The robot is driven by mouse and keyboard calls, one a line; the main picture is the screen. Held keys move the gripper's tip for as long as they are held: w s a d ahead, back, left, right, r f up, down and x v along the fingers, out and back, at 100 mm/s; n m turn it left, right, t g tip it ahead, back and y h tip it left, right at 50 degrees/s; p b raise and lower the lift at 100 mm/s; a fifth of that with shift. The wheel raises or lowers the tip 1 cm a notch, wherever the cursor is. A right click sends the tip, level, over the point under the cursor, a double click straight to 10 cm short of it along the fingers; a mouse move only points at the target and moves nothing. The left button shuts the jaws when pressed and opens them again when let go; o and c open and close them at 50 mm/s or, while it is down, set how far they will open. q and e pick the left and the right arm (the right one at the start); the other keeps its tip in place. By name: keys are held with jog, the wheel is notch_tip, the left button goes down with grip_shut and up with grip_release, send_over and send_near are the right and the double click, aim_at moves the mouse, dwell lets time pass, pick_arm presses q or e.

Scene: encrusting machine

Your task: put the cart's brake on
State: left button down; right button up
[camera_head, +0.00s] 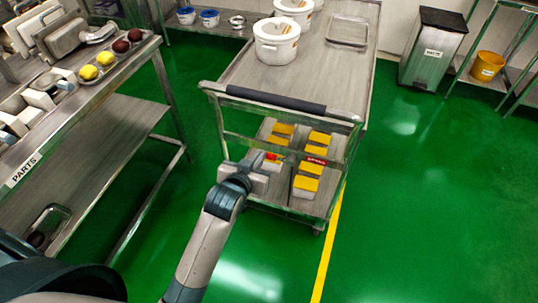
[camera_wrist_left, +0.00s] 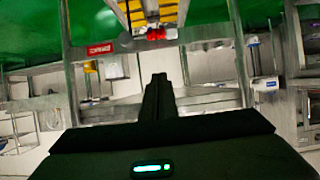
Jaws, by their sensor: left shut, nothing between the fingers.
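The steel cart (camera_head: 235,75) stands in the middle of the head view, its dark push handle (camera_head: 275,100) facing me. Below the handle, a small red part (camera_head: 272,157), possibly the brake lever, shows close to my left gripper (camera_head: 256,165). It also shows in the left wrist view (camera_wrist_left: 155,34), beyond the fingertips. A red label with white lettering (camera_head: 316,160) sits on the cart's near side, to the right of it, and shows in the wrist view (camera_wrist_left: 100,49). My left gripper is shut and empty in front of the cart's end. I cannot tell whether it touches the cart.
White lidded tubs (camera_head: 277,45) and a tray (camera_head: 347,31) stand on the cart's top. Several yellow-topped boxes (camera_head: 306,183) fill its lower shelf. A parts table (camera_head: 110,70) is at the left. A yellow line (camera_head: 327,245) runs along green floor, clear at the right.

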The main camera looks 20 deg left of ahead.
aim_at(268, 154)
jog(key=shift+s, duration=0.35)
